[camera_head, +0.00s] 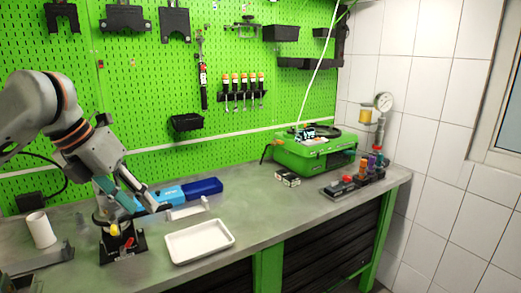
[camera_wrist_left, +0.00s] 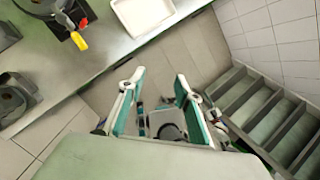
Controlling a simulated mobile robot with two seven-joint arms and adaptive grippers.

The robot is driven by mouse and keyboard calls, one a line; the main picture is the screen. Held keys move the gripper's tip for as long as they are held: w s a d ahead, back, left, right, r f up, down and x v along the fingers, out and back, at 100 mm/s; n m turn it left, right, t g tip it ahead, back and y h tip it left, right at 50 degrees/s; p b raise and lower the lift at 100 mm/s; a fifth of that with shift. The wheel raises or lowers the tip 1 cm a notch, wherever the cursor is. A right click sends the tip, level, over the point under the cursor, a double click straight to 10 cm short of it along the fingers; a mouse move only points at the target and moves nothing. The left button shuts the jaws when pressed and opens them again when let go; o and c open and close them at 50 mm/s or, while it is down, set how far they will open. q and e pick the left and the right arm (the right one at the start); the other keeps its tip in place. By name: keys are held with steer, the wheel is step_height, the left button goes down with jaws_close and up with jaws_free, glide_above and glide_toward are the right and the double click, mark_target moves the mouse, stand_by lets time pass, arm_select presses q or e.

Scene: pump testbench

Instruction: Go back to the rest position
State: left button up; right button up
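My left arm comes in from the left in the head view. Its gripper (camera_head: 138,200) is above the left part of the workbench (camera_head: 255,222), near the dark fixture with yellow and red parts (camera_head: 122,247). In the left wrist view the gripper's two teal fingers (camera_wrist_left: 157,82) stand wide apart with nothing between them. That view looks past the bench edge to the floor, with parts of my own body low in the middle. My right gripper shows in neither view.
A white tray (camera_head: 199,241) lies right of the fixture, with a blue box (camera_head: 190,191) behind it. A white cylinder (camera_head: 41,230) stands at the left. A green case (camera_head: 314,153) and a dark rack with coloured parts (camera_head: 355,184) are at the right. The bench between is mostly clear.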

arm_select(q)
steer(key=w+d+f+n+t+h, duration=0.1)
steer(key=w+d+f+n+h, duration=0.1)
steer(key=d+f+n, duration=0.55)
steer(key=w+d+f+n+h, duration=0.15)
steer(key=d+f, duration=0.25)
steer(key=f, duration=0.7)
step_height(320, 180, down, 14)
steer(key=s+d+r+n+t, duration=0.1)
steer(key=d+n+t, duration=0.2)
steer(key=n, duration=0.7)
steer(key=s+a+f+n+t+y, duration=0.1)
steer(key=s+a+f+n, duration=0.2)
steer(key=s+f+n, duration=0.2)
steer(key=s+a+f+n+y, duration=0.2)
steer(key=s+a+f+n, duration=0.2)
steer(key=s+f, duration=0.5)
steer(key=s+a+f+n+t+y, duration=0.1)
steer(key=s+a+f+n, duration=0.3)
steer(key=s, duration=0.5)
step_height(320, 180, down, 3)
steer(key=shift+s+f+n+t+y, duration=0.25)
steer(key=shift+n+y, duration=0.3)
steer(key=shift+n, duration=0.55)
